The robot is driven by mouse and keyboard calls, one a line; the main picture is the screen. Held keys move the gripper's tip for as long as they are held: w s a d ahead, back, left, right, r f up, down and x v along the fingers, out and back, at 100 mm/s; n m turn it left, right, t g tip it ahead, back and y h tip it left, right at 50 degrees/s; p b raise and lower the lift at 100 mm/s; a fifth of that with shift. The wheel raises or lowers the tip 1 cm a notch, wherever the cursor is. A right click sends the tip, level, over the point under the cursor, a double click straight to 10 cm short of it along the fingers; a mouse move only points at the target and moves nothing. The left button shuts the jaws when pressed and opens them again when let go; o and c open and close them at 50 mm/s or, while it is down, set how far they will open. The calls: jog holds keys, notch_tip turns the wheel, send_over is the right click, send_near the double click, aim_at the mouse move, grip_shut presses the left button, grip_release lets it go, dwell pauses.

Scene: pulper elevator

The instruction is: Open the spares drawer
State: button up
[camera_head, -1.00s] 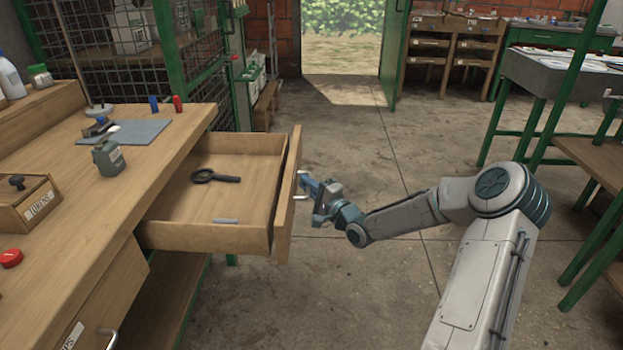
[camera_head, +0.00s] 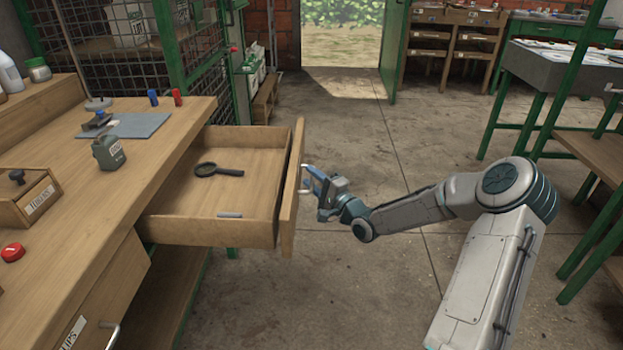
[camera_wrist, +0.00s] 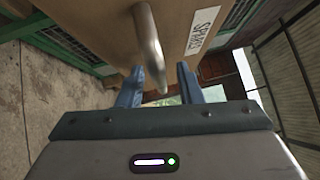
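The spares drawer (camera_head: 225,205) is pulled well out of the wooden bench at left in the head view. It holds a black magnifying glass and a small grey bar. Its front, with a label reading SPARES (camera_wrist: 205,28), fills the upper part of the wrist view. The metal handle (camera_wrist: 149,45) projects from that front toward my gripper (camera_wrist: 160,86). My blue fingers are spread, with the handle's end between them and gaps visible on both sides. In the head view my gripper (camera_head: 314,181) is just right of the drawer front, at the handle.
A second drawer (camera_head: 90,310) is below, nearer. Floor right of the drawer is clear. A green-legged table (camera_head: 540,95) stands at right.

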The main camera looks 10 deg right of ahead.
jog(key=p+v, duration=0.2)
jog(key=v, duration=1.1)
jog(key=shift+s+d+p, duration=0.15)
jog(key=shift+p, duration=0.2)
